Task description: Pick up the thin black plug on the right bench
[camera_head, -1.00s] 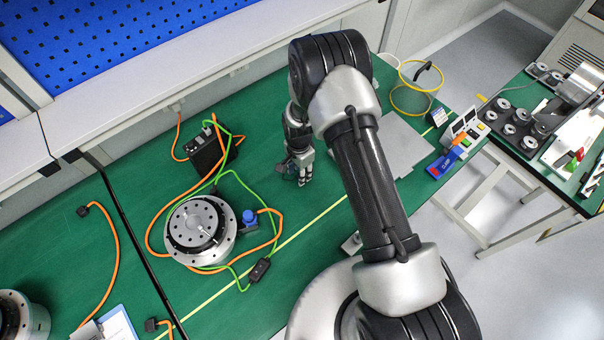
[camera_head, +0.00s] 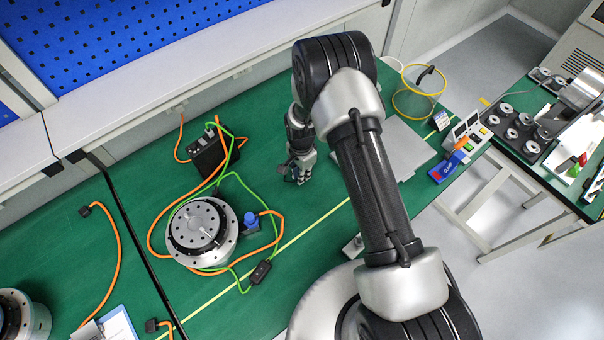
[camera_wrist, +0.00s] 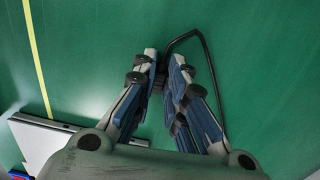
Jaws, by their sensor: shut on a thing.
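My gripper (camera_head: 301,175) points down over the green bench, right of the black box. In the wrist view its two fingers (camera_wrist: 167,66) are nearly closed, with a small dark piece of the thin black plug (camera_wrist: 159,84) between them. A thin black cable (camera_wrist: 198,35) bends out from the fingertips to the right and runs down behind the right finger. The fingers hide most of the plug. I cannot tell whether the plug touches the bench or is just above it.
Left of my gripper are a black box (camera_head: 209,154), a round silver actuator (camera_head: 201,232) and looped orange and green cables. A grey plate (camera_head: 401,150) lies to the right, with a yellow-rimmed container (camera_head: 414,105) behind it. The bench around the fingers is mostly clear.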

